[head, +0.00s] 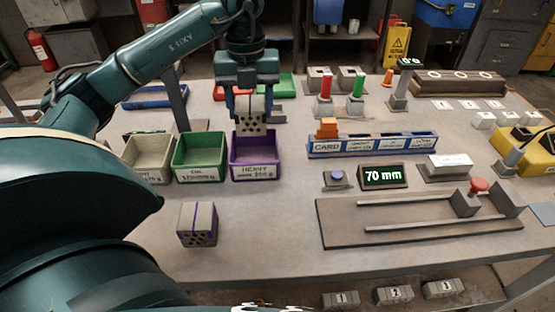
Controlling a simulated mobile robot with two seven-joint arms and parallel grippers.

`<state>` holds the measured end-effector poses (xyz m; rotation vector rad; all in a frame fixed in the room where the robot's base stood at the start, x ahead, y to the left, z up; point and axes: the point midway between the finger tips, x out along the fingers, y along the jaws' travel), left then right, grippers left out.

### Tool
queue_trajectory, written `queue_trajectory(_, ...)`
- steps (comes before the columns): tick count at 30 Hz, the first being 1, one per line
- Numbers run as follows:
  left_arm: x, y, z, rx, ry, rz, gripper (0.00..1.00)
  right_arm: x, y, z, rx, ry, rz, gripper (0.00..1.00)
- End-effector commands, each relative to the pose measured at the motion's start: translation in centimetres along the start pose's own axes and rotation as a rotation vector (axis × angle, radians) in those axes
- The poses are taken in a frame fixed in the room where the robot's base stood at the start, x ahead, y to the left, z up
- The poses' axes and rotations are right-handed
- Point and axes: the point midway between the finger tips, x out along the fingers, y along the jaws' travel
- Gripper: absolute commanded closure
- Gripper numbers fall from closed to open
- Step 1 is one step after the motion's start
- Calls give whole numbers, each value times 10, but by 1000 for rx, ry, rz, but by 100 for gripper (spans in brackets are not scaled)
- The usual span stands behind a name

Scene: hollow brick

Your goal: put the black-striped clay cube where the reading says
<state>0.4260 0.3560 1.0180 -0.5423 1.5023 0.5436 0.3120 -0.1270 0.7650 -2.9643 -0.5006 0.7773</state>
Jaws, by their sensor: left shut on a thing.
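My left gripper (250,98) points down and is shut on a pale clay cube (251,128) with holes in its front face. It holds the cube above the rear of the purple bin (255,170), whose label begins HEAVY. The fingers cover much of the cube, so its stripe colour is hard to tell. The green bin (199,174) stands to its left, and a beige bin (148,178) further left. A small display (384,177) reads 70 mm. A small display on a post (409,64) is too small to read surely. My right gripper is not in view.
A purple-striped clay cube (198,224) stands on the table in front of the bins. A blue tray (372,154) labelled CARD, a slide fixture (420,221) with a red knob and a blue button (337,179) lie to the right.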

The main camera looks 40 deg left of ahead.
Motion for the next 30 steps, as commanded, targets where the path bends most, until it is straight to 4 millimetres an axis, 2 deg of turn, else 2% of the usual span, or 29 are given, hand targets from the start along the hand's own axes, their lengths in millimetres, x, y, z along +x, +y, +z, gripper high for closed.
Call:
queue_trajectory(2,6,1,0,-6,1,2,79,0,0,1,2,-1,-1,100)
queue_trajectory(9,49,2,0,-9,1,5,79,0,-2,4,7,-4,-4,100)
queue_trajectory(17,71,2,0,-7,0,2,79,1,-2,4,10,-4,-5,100)
queue_trajectory(22,95,2,0,-6,1,3,79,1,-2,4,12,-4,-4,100)
queue_trajectory(30,100,1,0,-6,-2,0,79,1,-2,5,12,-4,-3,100)
